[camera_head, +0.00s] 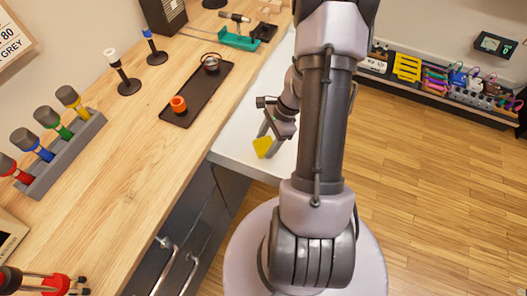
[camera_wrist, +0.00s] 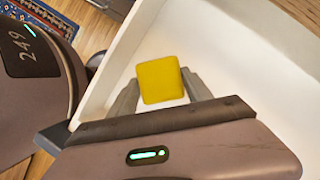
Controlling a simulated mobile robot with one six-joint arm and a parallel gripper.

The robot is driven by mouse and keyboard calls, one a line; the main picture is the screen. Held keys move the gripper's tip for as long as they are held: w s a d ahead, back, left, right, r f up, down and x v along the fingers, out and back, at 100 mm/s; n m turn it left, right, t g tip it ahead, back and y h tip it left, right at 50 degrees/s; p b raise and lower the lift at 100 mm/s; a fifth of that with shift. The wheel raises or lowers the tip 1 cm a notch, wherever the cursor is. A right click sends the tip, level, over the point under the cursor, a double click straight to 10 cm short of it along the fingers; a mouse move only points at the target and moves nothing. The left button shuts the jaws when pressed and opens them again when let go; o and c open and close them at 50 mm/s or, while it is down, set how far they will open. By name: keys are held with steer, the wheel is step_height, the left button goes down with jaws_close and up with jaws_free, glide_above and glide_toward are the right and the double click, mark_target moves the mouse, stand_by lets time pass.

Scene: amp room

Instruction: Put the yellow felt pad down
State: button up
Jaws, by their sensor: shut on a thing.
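The yellow felt pad (camera_head: 263,147) is a small flat square with rounded corners. It is held at the tips of my gripper (camera_head: 268,136). In the wrist view the pad (camera_wrist: 161,81) sits between the two grey fingers of my gripper (camera_wrist: 163,90), which are shut on it. Behind it lies a white surface with a raised rim (camera_wrist: 225,52), which also shows in the head view (camera_head: 232,154) beside the wooden bench. I cannot tell whether the pad touches this surface. My arm hides part of the white surface.
The wooden bench (camera_head: 120,165) fills the left. On it are a dark tray (camera_head: 207,92) with an orange item (camera_head: 179,104), a grey rack (camera_head: 62,158) of coloured-collared microphones, and a green stand (camera_head: 238,41). A shelf of pedals (camera_head: 450,82) stands along the right wall.

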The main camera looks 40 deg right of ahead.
mark_target(266, 150)
step_height(266, 150, down, 5)
steer(key=shift+r+b, duration=0.15)
steer(key=shift+b, duration=0.6)
steer(key=shift+r, duration=0.15)
steer(key=o, duration=1.5)
steer(key=shift+c, duration=0.2)
